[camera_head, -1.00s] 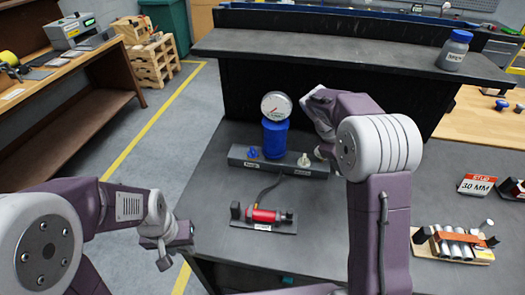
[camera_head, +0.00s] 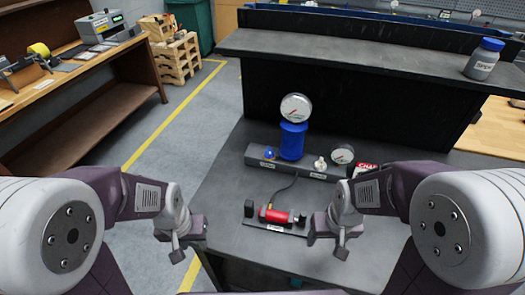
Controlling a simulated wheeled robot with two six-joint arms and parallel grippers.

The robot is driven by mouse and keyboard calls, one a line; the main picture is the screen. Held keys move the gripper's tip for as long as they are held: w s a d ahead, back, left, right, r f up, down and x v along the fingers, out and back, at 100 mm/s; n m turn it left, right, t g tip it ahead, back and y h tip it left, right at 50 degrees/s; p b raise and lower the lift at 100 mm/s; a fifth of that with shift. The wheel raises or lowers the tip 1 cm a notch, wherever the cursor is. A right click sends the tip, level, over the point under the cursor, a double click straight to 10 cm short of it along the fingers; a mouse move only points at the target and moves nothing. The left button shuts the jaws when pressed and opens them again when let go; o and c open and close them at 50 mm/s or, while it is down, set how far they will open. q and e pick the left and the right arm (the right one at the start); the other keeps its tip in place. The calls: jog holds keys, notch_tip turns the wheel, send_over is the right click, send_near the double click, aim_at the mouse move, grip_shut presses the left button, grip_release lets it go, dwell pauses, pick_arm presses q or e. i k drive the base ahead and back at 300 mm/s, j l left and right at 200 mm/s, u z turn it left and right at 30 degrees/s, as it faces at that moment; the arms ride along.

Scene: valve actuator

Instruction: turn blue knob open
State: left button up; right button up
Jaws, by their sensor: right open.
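The small blue knob (camera_head: 270,154) sits at the left end of the dark grey manifold block (camera_head: 300,170) on the table; its exact angle is too small to tell. A blue cylinder (camera_head: 292,141) with a round white gauge (camera_head: 296,108) on top stands behind the block's middle. A cream knob (camera_head: 320,163) is at the right end. My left gripper (camera_head: 187,243) hangs off the table's left edge, away from the knob; its finger gap is unclear. My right gripper (camera_head: 330,242) is open and empty over the table, in front of the block and to the right.
A red cylinder (camera_head: 275,215) on a dark base lies in front of the block, beside my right gripper. A second gauge (camera_head: 343,154) and a red-white sign (camera_head: 366,168) stand at right. A raised shelf (camera_head: 370,58) with a grey jar (camera_head: 484,60) is behind.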

aim_at(268, 154)
jog(key=i+j, duration=0.1)
jog(key=j, duration=0.3)
jog(key=i+j, duration=0.1)
jog(key=j, duration=0.35)
jog(key=i+j+z, duration=0.1)
jog(key=j, duration=0.3)
jog(key=i+j, duration=0.15)
jog(key=j, duration=0.3)
